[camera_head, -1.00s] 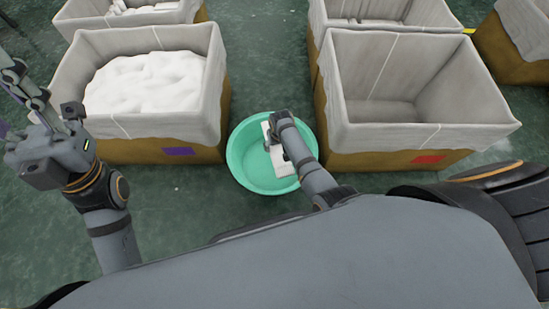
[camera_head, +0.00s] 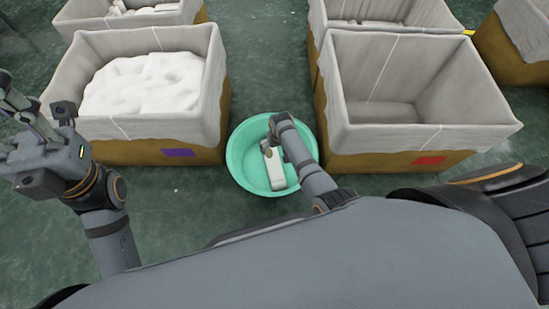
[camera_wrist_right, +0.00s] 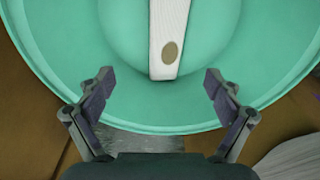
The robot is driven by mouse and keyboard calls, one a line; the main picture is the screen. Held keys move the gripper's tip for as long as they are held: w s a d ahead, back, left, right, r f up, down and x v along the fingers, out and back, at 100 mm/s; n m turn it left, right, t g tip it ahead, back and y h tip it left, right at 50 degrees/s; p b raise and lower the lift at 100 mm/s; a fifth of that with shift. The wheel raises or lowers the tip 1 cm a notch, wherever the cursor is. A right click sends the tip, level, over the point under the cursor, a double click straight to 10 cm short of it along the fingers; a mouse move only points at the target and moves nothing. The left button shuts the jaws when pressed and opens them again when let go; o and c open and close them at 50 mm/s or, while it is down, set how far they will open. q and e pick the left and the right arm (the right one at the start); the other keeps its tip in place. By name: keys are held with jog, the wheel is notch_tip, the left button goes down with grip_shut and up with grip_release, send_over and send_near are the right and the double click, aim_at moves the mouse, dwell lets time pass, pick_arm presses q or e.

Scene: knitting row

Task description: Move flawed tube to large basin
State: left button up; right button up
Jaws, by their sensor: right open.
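The flawed tube is a white tube (camera_head: 277,170) with a brown oval spot; it lies in the large green basin (camera_head: 240,163). In the right wrist view the tube (camera_wrist_right: 167,30) runs up from between the fingers, its spot near the close end, and the basin (camera_wrist_right: 65,50) curves around it. My right gripper (camera_wrist_right: 159,78) is open, above the near rim of the basin, with the fingertips apart on either side of the tube. In the head view my right wrist hides part of the tube. My left gripper (camera_head: 30,125) is raised at the far left, away from the basin.
A lined bin (camera_head: 165,128) heaped with white material stands left of the basin, with a purple patch. An empty-looking lined bin (camera_head: 440,135) with a red patch stands right. More bins stand behind. Green floor between the left arm and the basin is clear.

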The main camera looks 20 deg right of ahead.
notch_tip(320, 180, up, 7)
jog(key=s, duration=0.1)
jog(key=shift+r, duration=0.2)
dwell(0.5)
